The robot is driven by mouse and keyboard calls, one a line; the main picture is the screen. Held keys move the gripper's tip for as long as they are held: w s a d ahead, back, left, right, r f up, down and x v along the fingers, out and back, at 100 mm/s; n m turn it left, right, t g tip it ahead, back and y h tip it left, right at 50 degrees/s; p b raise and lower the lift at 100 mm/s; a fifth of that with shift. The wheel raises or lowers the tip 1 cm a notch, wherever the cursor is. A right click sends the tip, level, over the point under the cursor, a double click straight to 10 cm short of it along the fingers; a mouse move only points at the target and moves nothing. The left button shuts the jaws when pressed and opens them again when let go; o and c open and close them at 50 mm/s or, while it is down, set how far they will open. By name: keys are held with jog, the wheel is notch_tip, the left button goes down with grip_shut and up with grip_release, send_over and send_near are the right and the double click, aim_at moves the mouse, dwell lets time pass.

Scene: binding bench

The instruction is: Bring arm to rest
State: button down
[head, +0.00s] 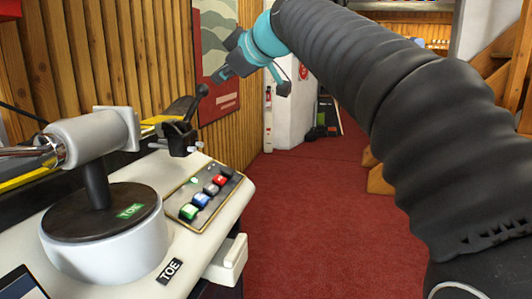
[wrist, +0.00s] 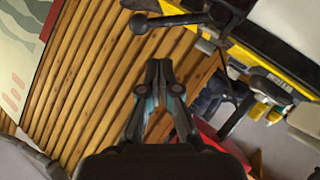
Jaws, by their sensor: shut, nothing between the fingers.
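My arm (head: 365,75), in a black ribbed sleeve with teal joints near its end, reaches from the lower right to the upper middle of the head view. My gripper (head: 222,75) is at its far end, raised above the floor in front of the wall poster. It looks small there. In the wrist view my gripper (wrist: 159,66) points up the picture, its two fingertips together with nothing between them. Wooden slats lie behind it.
A machine bench with a button panel (head: 207,197) and a grey cylinder (head: 92,137) stands at left. A yellow bar (wrist: 270,65) shows in the wrist view. A red-framed poster (head: 217,45) hangs on the slatted wall. Red carpet (head: 310,220) lies open in the middle.

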jog(key=s+d+f+m+g+h, duration=0.1)
jog(key=s+d+f+m+h, duration=0.2)
jog(key=f, duration=0.4)
jog(key=s+d+f+m+g+p, duration=0.15)
jog(key=d+f+m, duration=0.25)
jog(key=f, duration=0.4)
jog(key=s+d+f+m+h, duration=0.2)
jog(key=s+d+f+m, duration=0.2)
jog(key=f, duration=0.3)
jog(key=s+d+f+m+h+p, duration=0.1)
jog(key=s+d+f, duration=0.3)
jog(key=s, duration=0.3)
jog(key=s+d+f+m+g+h+p, duration=0.1)
jog(key=s+d+f+m, duration=0.1)
jog(key=s+d+f, duration=0.3)
jog(key=s+d+f+m+h, duration=0.2)
jog(key=s+d+f, duration=0.2)
jog(key=s, duration=0.5)
jog(key=shift+s+d+f+p, duration=0.15)
jog(key=shift+s+d+p, duration=0.2)
jog(key=shift+d, duration=0.5)
